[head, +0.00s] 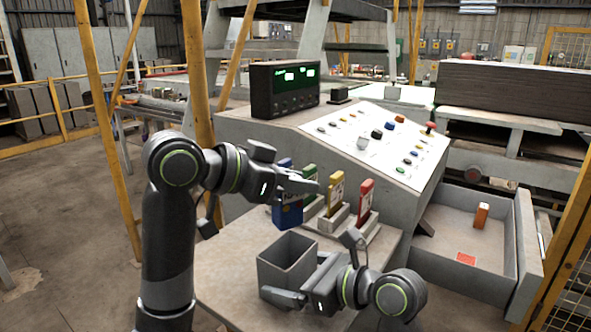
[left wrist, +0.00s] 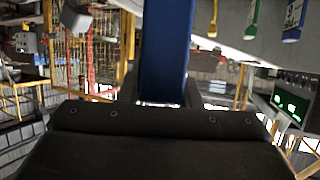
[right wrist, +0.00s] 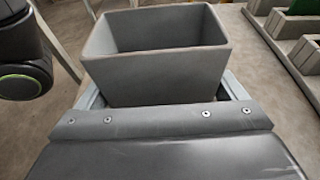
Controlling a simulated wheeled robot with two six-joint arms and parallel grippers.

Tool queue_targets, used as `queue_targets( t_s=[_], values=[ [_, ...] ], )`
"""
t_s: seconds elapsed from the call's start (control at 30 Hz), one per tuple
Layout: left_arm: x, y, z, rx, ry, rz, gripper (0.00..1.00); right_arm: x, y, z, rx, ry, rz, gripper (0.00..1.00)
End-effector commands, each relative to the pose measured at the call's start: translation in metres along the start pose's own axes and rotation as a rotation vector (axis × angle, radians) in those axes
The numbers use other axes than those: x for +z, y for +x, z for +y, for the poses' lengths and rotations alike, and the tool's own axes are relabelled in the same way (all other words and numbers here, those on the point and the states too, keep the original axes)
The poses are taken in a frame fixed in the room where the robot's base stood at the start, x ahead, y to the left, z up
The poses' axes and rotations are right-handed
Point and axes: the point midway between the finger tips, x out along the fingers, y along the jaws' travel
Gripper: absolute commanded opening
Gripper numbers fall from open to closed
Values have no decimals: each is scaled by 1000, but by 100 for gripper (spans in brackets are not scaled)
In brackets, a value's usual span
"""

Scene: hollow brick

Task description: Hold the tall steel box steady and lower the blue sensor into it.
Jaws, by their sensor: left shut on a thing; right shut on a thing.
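The blue sensor (head: 288,213) is held upright in my left gripper (head: 303,184), which is shut on it; the gripper hides its middle. Its blue body (left wrist: 165,50) fills the space between the fingers in the left wrist view. The tall grey steel box (head: 287,266) stands on the table with its open top up. It looks empty as far as I can see in the right wrist view (right wrist: 155,75). My right gripper (head: 318,272) is shut on the box, fingers on both sides. The sensor's lower end shows just above the box's far rim; I cannot tell whether it is over the opening.
Green (head: 309,184), yellow (head: 336,192) and red (head: 366,200) sensors stand in grey holders behind the box, right of the blue one. A sloped control panel (head: 375,140) rises behind them. An open drawer (head: 470,235) is at the right. The table (head: 235,255) is bare left of the box.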

Motion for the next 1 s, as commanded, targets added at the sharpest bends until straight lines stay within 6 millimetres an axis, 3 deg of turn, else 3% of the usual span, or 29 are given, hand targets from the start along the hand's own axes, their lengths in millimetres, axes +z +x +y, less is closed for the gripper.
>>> queue_targets(
  t_s=[0.5, 1.0],
  values=[
    [30, 12, 1, 11, 0, 3, 6, 0, 0, 0, 1, 0, 0, 57],
    [36, 14, 1, 10, 2, 3, 6, 0, 0, 0, 1, 1, 0, 57]
  ],
)
